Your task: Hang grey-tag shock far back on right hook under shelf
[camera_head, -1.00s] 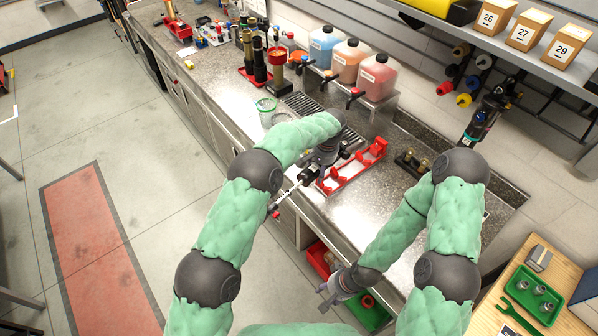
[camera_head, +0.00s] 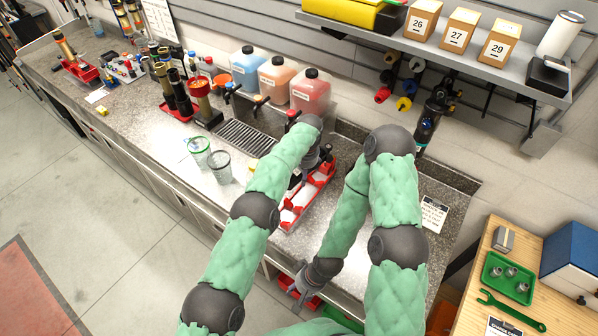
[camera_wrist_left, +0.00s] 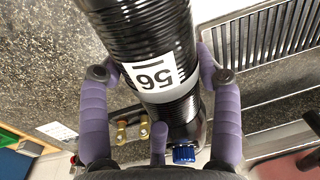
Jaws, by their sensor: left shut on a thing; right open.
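My left gripper (camera_head: 314,165) is over the counter by the red cradle (camera_head: 312,200). The left wrist view shows it (camera_wrist_left: 158,75) shut on a black coil shock (camera_wrist_left: 135,30). In the head view my arm hides most of this shock. My right gripper (camera_head: 303,287) is open and empty, low at the counter's front edge. Another dark shock (camera_head: 432,112) hangs under the shelf (camera_head: 465,68). To its right is a thin black hook (camera_head: 489,100), partly in shadow.
Numbered boxes (camera_head: 460,30) and a white roll stand on the shelf. Coloured-ended pegs (camera_head: 404,103) stick out under it. Fluid jugs (camera_head: 310,92) stand behind the cradle. A wooden bench (camera_head: 475,295) with a green tray is at right.

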